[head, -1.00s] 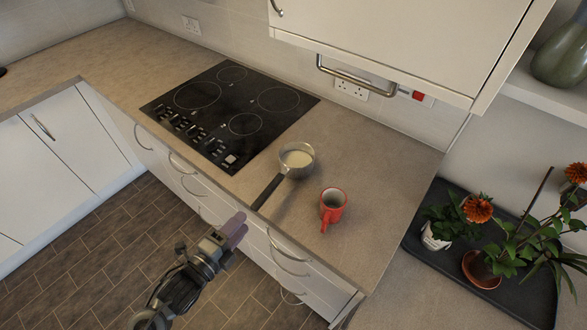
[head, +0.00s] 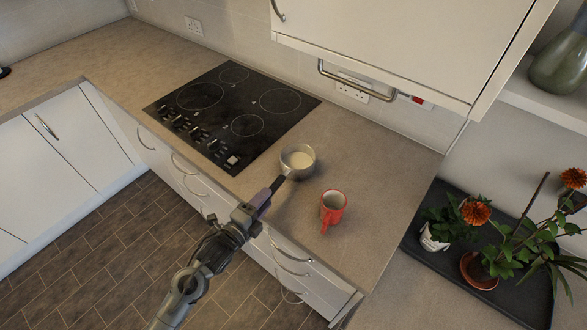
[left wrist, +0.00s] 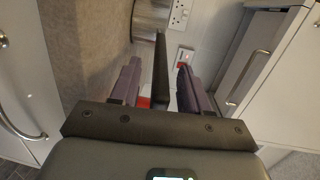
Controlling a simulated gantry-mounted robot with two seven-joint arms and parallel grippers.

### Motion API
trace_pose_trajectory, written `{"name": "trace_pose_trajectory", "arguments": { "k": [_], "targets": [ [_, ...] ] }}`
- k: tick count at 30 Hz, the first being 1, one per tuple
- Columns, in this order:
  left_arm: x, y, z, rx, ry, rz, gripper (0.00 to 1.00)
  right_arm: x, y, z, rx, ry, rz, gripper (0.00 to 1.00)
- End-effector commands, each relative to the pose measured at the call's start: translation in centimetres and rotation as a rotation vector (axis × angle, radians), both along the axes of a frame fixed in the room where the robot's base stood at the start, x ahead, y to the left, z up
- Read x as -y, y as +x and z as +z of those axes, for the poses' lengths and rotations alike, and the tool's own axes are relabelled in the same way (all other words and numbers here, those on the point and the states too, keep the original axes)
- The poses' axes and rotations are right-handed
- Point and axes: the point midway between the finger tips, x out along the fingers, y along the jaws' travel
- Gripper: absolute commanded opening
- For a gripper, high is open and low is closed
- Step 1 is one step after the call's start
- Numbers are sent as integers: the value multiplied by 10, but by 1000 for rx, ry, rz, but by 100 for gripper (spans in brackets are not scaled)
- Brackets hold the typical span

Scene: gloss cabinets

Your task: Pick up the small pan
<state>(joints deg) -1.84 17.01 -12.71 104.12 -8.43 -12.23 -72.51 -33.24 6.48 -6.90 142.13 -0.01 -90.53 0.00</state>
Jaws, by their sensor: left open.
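The small pan (head: 298,160) is a metal saucepan with pale contents. It stands on the counter beside the hob, and its dark handle (head: 278,184) points toward the counter's front edge. My left gripper (head: 262,198) is at the handle's outer end. In the left wrist view the open fingers (left wrist: 152,85) have the dark handle (left wrist: 161,75) between them, with gaps showing on both sides. Part of the pan's metal side (left wrist: 150,20) shows beyond. My right gripper is not in view.
A red mug (head: 333,207) stands on the counter just right of the pan handle. The black hob (head: 230,110) is to the left. A dark tray (head: 510,300) with potted plants is at the right. A wall cabinet (head: 400,40) overhangs the back of the counter.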

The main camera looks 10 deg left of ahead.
Motion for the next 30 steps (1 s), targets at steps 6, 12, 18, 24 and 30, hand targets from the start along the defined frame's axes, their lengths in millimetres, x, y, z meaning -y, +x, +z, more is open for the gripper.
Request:
{"name": "trace_pose_trajectory", "arguments": {
  "k": [6,12,18,24,30],
  "targets": [
    [4,8,-1,0,0,-1,46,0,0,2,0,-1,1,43],
    [4,8,-1,0,0,-1,40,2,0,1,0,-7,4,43],
    [3,8,-2,-1,0,-1,9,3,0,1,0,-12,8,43],
    [3,8,-1,-1,0,-1,0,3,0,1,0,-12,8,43],
    [3,8,-1,-1,1,0,0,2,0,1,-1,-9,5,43]
  ]
}}
